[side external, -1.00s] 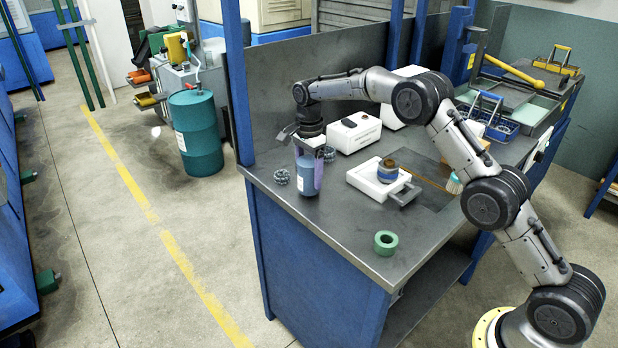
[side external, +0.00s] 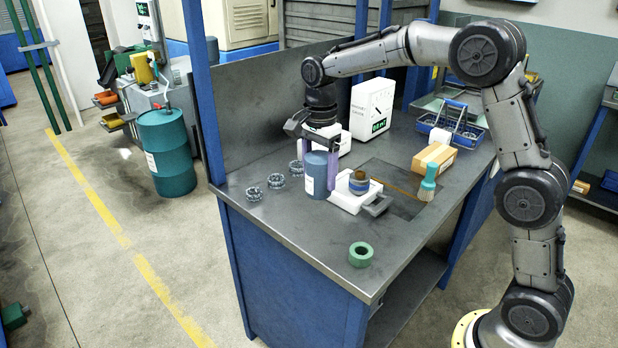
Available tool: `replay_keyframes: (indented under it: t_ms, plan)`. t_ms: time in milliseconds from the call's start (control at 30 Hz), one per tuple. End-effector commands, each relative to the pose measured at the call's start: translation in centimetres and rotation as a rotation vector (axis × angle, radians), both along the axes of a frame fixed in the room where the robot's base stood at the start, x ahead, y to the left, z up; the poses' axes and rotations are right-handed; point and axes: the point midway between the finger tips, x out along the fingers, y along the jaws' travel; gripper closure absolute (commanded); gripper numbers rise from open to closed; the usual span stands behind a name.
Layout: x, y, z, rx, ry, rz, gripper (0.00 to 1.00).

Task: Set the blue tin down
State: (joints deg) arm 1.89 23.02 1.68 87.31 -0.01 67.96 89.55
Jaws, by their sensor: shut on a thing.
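The blue tin (side external: 314,180) with a pale label is upright at the front left of the grey workbench. My gripper (side external: 318,168) comes down on it from above, with its purple fingers on either side of the tin, shut on it. The tin's base is at or just above the bench top; I cannot tell whether it touches. The gripper body hides part of the tin's top.
Several toothed metal rings (side external: 276,181) lie left of the tin. Close on its right is a white block (side external: 345,201) with a dark handle and a blue-and-brown round piece (side external: 359,184). A green ring (side external: 361,254) lies near the front edge.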

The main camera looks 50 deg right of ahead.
Motion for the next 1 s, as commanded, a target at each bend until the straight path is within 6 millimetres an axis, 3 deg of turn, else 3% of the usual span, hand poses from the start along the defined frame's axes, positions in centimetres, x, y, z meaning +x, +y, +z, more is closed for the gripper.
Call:
replay_keyframes:
  t_ms: [167, 600, 1000]
  plan:
    - [-1.7, 0.6, -1.2, 0.000, 0.004, 0.038, 0.94]
    - [-4.1, 1.4, -6.4, 0.001, 0.001, 0.828, 0.94]
    - [-4.6, 1.5, -8.5, -0.002, -0.001, 1.465, 0.94]
